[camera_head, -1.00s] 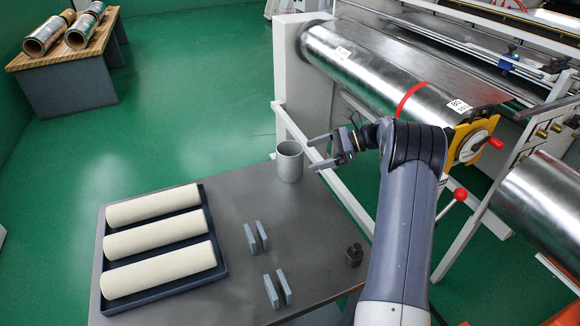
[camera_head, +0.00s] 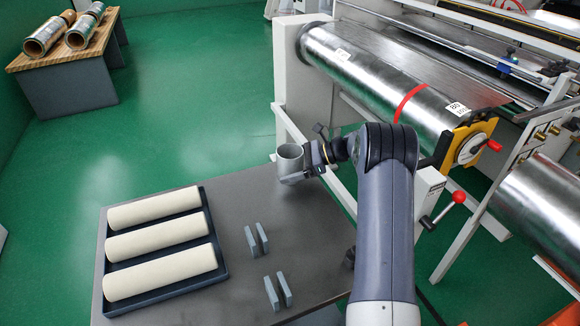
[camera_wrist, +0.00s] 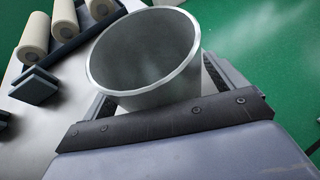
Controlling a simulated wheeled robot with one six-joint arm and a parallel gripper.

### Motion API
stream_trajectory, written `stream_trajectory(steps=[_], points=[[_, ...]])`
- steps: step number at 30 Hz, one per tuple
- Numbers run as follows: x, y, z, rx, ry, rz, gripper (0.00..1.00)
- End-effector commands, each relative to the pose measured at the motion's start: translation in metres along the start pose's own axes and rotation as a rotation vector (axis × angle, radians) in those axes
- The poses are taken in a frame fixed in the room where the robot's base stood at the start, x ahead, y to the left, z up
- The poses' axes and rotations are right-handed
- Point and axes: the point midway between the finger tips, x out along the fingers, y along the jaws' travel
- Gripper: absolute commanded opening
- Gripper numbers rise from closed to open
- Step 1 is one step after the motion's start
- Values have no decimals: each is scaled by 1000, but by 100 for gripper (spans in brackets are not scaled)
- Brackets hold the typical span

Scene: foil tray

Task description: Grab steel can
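The steel can (camera_head: 289,160), a plain grey open-topped cylinder, stands upright at the far right corner of the grey table. My gripper (camera_head: 298,170) is at the can from its right side, with a finger low in front of it. In the wrist view the empty can (camera_wrist: 148,60) fills the middle, its rim towards the camera. The fingers of my gripper (camera_wrist: 160,100) lie on either side of the can, partly hidden by its rim. Whether the pads press on its wall cannot be made out.
A dark tray (camera_head: 225,268) with three cream rolls lies on the left of the table (camera_head: 235,200). Grey upright plates (camera_head: 256,238) stand in pairs at its middle. The roller machine (camera_head: 375,75) rises close behind on the right. A wooden-topped bench (camera_head: 70,58) stands far left.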

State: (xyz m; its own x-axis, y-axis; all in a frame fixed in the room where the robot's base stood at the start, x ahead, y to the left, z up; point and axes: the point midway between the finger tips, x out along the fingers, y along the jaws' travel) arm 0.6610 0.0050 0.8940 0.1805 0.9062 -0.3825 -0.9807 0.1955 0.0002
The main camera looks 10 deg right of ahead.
Motion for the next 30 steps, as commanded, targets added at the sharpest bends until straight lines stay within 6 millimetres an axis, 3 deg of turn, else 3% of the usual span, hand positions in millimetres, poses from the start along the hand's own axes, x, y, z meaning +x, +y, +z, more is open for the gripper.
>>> stream_trajectory(steps=[18,26,30], points=[[0,0,0,0,0,0,41],[-2,0,3,-2,0,0,41],[-9,0,20,-6,0,-1,41]])
